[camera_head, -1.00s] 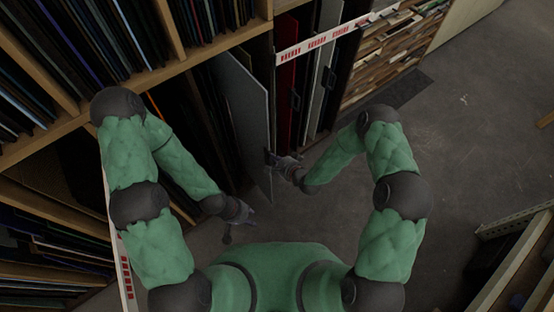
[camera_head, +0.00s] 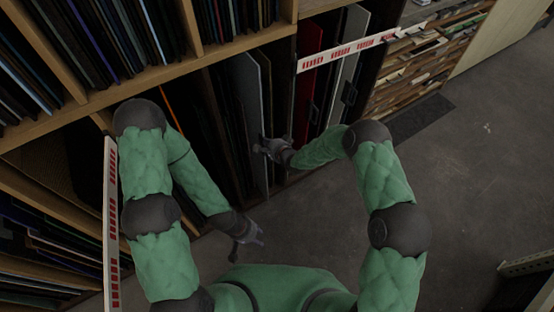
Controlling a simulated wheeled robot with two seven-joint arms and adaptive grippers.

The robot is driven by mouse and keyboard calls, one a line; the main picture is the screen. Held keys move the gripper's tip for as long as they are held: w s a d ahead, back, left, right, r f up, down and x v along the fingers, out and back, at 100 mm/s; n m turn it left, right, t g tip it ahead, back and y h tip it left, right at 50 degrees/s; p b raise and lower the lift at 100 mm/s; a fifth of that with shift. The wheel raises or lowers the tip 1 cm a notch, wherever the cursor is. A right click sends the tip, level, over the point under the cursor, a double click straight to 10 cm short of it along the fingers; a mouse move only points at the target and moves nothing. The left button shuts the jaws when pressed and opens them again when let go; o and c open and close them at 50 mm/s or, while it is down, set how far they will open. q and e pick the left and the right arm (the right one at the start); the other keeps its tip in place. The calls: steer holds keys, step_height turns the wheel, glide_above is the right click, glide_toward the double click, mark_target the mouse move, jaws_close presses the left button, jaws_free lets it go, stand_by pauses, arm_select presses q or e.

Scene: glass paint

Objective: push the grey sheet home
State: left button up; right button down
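The grey sheet (camera_head: 247,98) stands upright in a slot of the rack, its front edge facing me and close to the rack's front. My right gripper (camera_head: 262,148) is at the sheet's front edge, low down, and seems to touch it. Whether its fingers are open or shut is too small to tell. My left gripper (camera_head: 250,238) hangs apart from the sheet, lower and in front of the rack, with nothing visible in it. Its fingers are too dark to read. The far end of the sheet is hidden inside the rack.
A red sheet (camera_head: 308,75) and pale sheets (camera_head: 347,70) stand to the right behind a white barrier strip (camera_head: 345,53) with red marks. Another such strip (camera_head: 110,220) is at left. Wooden shelves (camera_head: 150,88) hold many dark sheets.

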mark_target(260, 133)
steer(key=w+a, duration=0.1)
steer(key=w+b, duration=0.1)
steer(key=w+a+b, duration=0.1)
steer(key=shift+w+a+f, duration=0.2)
steer(key=shift+a+f, duration=0.05)
steer(key=shift+a, duration=0.05)
steer(key=shift+w+a+r+b, duration=0.1)
steer(key=shift+w+a+b, duration=0.35)
steer(key=shift+w+b, duration=0.2)
arm_select(q)
step_height(260, 133, down, 4)
steer(key=shift+r, duration=0.1)
arm_select(e)
steer(key=shift+r, duration=0.1)
steer(key=shift+r, duration=0.15)
